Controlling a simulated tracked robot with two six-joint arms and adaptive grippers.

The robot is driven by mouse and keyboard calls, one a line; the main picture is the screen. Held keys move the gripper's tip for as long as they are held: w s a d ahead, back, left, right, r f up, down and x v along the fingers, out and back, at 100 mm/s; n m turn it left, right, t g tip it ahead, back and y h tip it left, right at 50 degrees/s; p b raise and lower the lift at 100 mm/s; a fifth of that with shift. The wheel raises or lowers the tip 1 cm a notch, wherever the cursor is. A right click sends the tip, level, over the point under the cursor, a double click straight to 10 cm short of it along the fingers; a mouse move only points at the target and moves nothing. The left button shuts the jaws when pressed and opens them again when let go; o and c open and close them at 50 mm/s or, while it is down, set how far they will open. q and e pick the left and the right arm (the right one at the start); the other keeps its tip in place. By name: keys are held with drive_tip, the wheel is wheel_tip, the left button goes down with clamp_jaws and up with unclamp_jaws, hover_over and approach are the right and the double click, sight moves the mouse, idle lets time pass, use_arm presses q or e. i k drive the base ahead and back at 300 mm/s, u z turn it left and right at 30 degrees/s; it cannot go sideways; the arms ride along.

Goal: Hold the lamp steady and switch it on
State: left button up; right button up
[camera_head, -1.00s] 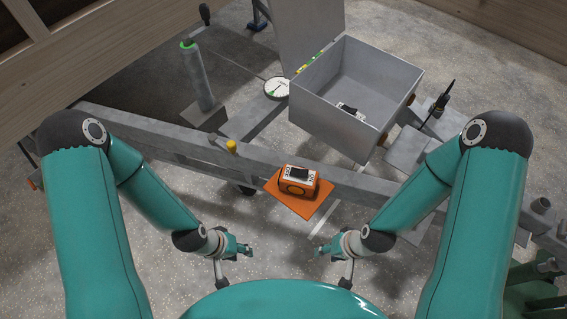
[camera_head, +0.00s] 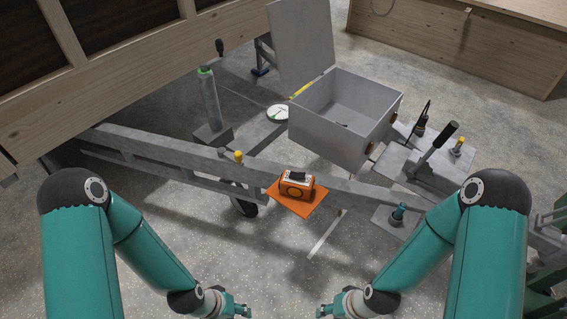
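The lamp (camera_head: 296,187) is a small orange box with a dark part and white markings on top and a round dark ring on its front. It stands upright on an orange plate (camera_head: 308,204) on the grey trailer beam. My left gripper (camera_head: 243,311) is at the bottom edge of the view, below and left of the lamp, and apart from it. My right gripper (camera_head: 322,312) is at the bottom edge, below and right of the lamp, and apart from it. The fingers of both are partly cut off by the frame. Nothing shows held in either.
An open grey metal box (camera_head: 345,118) with a raised lid stands behind the lamp. A lever (camera_head: 436,148) rises at the right. A grey post with a green top (camera_head: 209,95) stands at the left, near a round gauge (camera_head: 277,113). Speckled floor lies in front of the beam.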

sight(296, 175)
drive_tip(key=z, duration=0.15)
drive_tip(key=i, duration=0.9)
drive_tip(key=u, duration=0.05)
